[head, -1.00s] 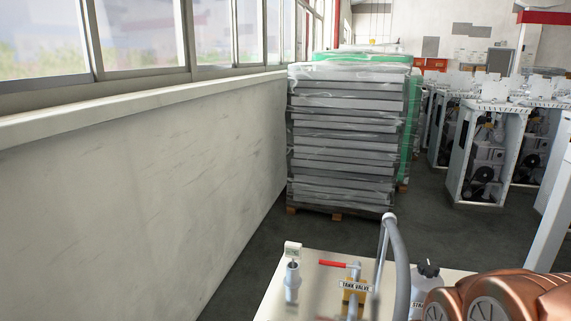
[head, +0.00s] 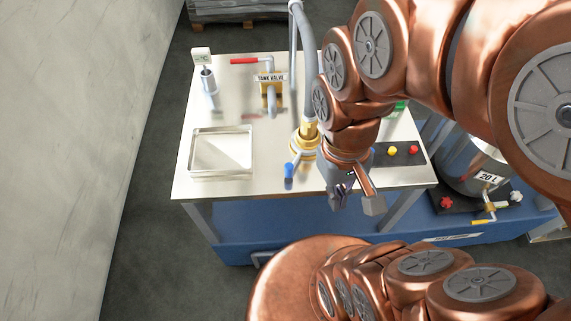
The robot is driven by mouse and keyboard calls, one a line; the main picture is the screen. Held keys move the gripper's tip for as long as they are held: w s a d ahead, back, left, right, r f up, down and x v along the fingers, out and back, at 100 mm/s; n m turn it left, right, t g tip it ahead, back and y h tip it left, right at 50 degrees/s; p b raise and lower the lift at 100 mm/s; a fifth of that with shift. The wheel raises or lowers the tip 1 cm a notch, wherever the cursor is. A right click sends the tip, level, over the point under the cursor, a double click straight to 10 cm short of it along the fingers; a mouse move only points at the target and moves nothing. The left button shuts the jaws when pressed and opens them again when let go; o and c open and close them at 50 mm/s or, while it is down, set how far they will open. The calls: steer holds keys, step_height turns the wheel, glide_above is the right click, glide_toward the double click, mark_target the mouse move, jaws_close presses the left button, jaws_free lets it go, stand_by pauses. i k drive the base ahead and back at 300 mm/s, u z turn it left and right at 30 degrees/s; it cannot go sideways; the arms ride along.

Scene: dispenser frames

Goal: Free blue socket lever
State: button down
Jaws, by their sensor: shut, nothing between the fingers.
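The blue lever (head: 288,170) sticks out at the front left of a brass socket (head: 303,148) on the metal work table. A grey hose (head: 308,75) comes down into the top of this socket. My gripper (head: 347,204) is to the right of the blue lever and nearer to me, by the table's front edge. It is apart from the lever, and nothing shows between its fingers. My arm covers the table area just right of the socket.
Coloured buttons (head: 392,150) are at the right. A 20 L container (head: 480,165) stands beyond.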

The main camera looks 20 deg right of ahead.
mark_target(289, 167)
steer(key=u, duration=0.2)
steer(key=k, duration=0.55)
steer(key=u, duration=0.6)
steer(key=k, duration=0.8)
steer(key=u, duration=0.95)
steer(key=i, duration=1.35)
steer(key=z, duration=0.55)
